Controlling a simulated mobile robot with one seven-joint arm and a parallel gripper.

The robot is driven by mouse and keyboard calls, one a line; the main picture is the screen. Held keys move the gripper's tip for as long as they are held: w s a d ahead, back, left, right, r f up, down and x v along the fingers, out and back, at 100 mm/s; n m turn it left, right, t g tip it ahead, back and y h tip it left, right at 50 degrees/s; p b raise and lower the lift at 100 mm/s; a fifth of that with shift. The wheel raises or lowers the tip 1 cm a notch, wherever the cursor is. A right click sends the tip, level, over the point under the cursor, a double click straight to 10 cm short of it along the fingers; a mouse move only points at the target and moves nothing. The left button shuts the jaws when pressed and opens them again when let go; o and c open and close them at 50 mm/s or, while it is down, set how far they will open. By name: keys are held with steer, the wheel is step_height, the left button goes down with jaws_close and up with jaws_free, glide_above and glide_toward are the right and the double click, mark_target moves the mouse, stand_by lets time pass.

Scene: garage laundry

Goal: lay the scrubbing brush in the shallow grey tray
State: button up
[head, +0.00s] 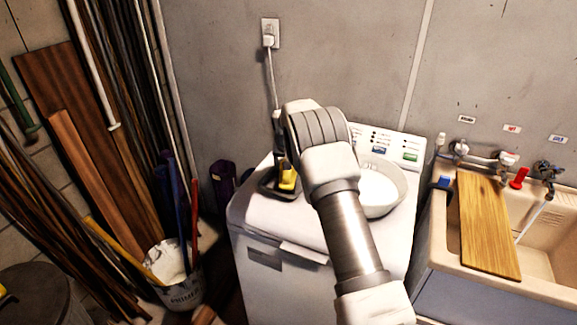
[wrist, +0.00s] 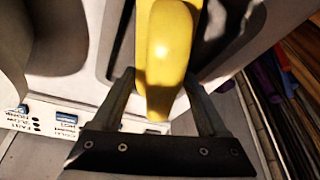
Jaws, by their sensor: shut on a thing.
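The scrubbing brush is yellow; in the head view it (head: 288,180) shows just below my gripper (head: 284,164), partly hidden by my arm. In the wrist view the brush (wrist: 168,50) lies between the two fingers of my gripper (wrist: 158,82), which is shut on it. The shallow grey tray (head: 267,187) is dark and sits on the left part of the white washing machine's top. The brush is over the tray; I cannot tell whether it touches the tray floor. The tray (wrist: 232,42) also shows behind the brush in the wrist view.
A white bowl (head: 391,178) stands right of the tray on the washing machine (head: 262,222), partly behind my arm. A sink (head: 446,232) with a wooden board (head: 487,225) is at the right. A bucket (head: 178,291) and leaning boards and poles are at the left.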

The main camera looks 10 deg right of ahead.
steer(key=o, duration=1.1)
steer(key=shift+f, duration=0.1)
steer(key=b+v, duration=0.1)
steer(key=v, duration=1.1)
steer(key=s+d+r+n+y, duration=0.1)
steer(key=s+r, duration=1.5)
steer(key=s, duration=0.4)
steer(key=s+f, duration=0.1)
steer(key=s, duration=0.7)
steer(key=s+f+n+t, duration=0.1)
steer(key=s, duration=0.7)
steer(key=s+n, duration=0.1)
steer(key=s, duration=0.8)
steer(key=shift+f, duration=0.4)
